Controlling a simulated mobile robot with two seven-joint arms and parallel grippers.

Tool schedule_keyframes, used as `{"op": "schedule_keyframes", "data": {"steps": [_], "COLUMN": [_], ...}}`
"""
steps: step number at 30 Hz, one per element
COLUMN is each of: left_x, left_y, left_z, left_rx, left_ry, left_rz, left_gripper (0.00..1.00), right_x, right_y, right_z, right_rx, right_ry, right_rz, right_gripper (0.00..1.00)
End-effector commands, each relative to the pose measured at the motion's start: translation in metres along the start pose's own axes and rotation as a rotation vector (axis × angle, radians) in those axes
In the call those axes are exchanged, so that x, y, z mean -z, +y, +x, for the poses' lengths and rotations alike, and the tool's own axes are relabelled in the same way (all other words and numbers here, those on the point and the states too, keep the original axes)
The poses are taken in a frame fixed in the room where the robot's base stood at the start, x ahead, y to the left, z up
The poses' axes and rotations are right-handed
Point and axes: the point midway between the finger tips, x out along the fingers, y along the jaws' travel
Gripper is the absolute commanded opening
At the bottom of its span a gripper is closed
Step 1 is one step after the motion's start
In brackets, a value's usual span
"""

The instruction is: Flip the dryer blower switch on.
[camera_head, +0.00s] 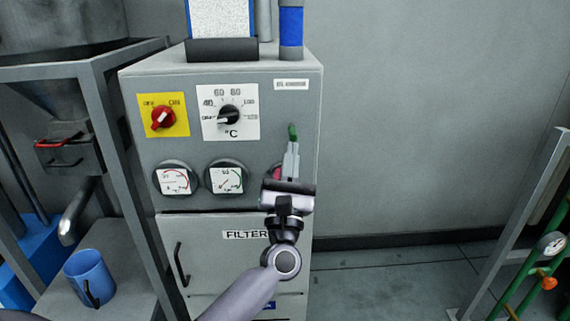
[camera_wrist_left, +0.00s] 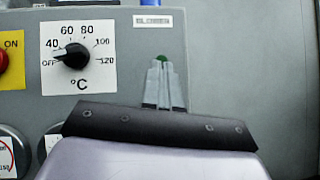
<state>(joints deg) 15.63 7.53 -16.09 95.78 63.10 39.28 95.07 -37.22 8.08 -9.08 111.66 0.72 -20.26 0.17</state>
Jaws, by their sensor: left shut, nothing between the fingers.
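The dryer's grey control panel (camera_head: 265,115) faces me. A label (camera_head: 291,84), which reads BLOWER in the left wrist view (camera_wrist_left: 153,21), sits at its upper right. Below the label is a small green switch (camera_head: 293,130); only its top shows in the left wrist view (camera_wrist_left: 162,57), the rest being hidden behind the fingers. My left gripper (camera_head: 291,146) is shut and empty, its fingertips right at or just below the green switch; I cannot tell whether they touch it. My right gripper is not in view.
Left of the switch are a temperature dial (camera_head: 229,116) and a red rotary switch (camera_head: 163,117) on a yellow plate. A metal frame (camera_head: 120,150) stands at left.

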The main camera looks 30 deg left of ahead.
Motion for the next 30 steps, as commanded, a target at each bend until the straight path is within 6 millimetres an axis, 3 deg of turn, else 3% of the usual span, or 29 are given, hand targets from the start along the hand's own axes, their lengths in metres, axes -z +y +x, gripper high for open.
{"op": "schedule_keyframes", "data": {"steps": [15, 30], "left_x": [-0.031, -0.041], "left_y": [0.005, 0.008], "left_z": [0.026, 0.039], "left_rx": [-0.002, -0.002], "left_ry": [-0.002, -0.003], "left_rz": [-0.003, -0.002], "left_gripper": [0.0, 0.0], "right_x": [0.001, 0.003], "right_y": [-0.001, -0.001], "right_z": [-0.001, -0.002], "right_rx": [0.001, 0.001], "right_ry": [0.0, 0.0], "right_rz": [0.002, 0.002], "right_gripper": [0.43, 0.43]}}
